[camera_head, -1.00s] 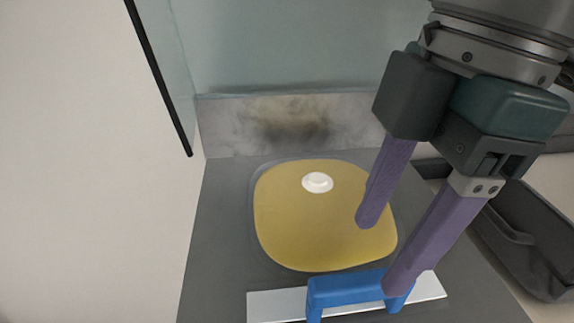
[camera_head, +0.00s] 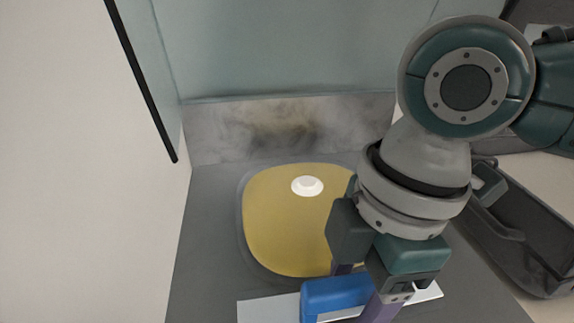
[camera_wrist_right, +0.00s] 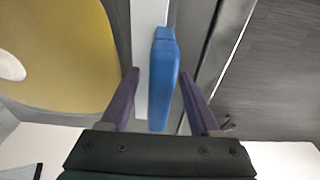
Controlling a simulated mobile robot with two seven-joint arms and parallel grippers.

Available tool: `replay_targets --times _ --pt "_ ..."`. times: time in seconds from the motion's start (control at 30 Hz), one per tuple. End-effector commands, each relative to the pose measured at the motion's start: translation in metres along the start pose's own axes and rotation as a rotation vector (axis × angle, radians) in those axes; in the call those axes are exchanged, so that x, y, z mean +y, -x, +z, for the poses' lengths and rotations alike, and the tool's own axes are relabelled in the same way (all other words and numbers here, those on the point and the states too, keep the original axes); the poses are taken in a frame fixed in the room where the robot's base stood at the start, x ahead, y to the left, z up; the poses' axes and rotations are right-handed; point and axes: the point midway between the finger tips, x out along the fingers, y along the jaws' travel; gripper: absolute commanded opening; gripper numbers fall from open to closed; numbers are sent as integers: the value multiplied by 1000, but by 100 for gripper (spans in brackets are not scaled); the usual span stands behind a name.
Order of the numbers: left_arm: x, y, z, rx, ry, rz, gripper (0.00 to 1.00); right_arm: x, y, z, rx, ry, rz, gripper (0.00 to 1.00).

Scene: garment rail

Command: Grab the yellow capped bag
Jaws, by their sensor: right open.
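The yellow bag (camera_head: 285,225) with a white round cap (camera_head: 307,186) lies flat on the grey surface in the head view. It also shows at the left of the right wrist view (camera_wrist_right: 62,50), with its cap cut by the picture edge. My right gripper (camera_head: 358,296) is over the bag's near right side and hides part of it. In the right wrist view its purple fingers (camera_wrist_right: 160,100) are open, one on each side of a blue handle (camera_wrist_right: 164,75). Whether they touch the handle I cannot tell. My left gripper is not in view.
The blue handle (camera_head: 330,294) sits on a white strip (camera_head: 266,310) at the bag's near edge. A pale wall panel stands at the left, a stained backsplash (camera_head: 285,125) behind. A dark grey bin (camera_head: 515,240) is at the right.

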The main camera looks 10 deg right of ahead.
Motion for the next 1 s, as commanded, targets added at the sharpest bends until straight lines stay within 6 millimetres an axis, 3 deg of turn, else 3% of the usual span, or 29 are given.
replay_targets --times 0.13,0.67,1.0 --pt "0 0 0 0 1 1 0 0 0 0 0 0 0 60" --pt "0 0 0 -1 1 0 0 0 1 0 0 -1 0 1" --pt "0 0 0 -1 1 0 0 0 1 0 0 -1 0 0"
